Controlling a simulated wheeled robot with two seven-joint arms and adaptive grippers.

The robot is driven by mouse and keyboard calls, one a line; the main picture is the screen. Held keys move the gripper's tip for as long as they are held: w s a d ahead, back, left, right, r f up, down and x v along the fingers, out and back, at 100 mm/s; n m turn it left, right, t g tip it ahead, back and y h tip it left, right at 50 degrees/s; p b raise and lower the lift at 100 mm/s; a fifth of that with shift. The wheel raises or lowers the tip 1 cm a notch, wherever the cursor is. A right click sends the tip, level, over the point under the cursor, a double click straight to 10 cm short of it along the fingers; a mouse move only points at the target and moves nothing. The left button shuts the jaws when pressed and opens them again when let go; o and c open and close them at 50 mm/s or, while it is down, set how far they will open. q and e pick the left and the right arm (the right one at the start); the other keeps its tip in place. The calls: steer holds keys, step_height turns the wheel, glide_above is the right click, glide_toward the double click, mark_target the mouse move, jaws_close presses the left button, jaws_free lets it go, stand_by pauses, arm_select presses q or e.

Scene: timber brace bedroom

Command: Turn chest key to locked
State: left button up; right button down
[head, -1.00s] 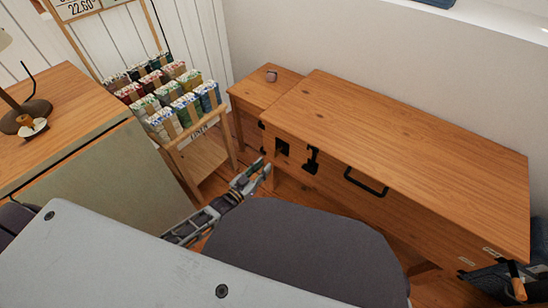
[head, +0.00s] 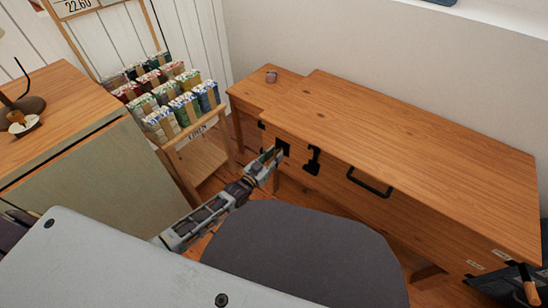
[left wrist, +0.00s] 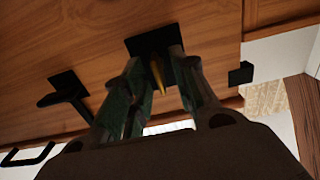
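The wooden chest (head: 420,160) stands against the wall, with black metal fittings on its front. A brass key (left wrist: 158,76) sticks out of a black lock plate (left wrist: 143,44) in the left wrist view. My left gripper (head: 272,155) is at the lock plate at the left end of the chest front. In the left wrist view its two fingers (left wrist: 164,78) are apart, one on each side of the key. I see no firm grip on the key. In the head view the gripper hides the key. My right gripper is not in view.
A black hasp (head: 313,160) and a black handle (head: 369,183) are right of the lock. A rack of patterned bundles (head: 170,105) stands to the left, near a cabinet (head: 90,165). A grey rounded seat (head: 300,255) fills the front. A small item (head: 271,77) lies behind the chest's left end.

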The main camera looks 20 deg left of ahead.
arm_select(q)
jaws_close()
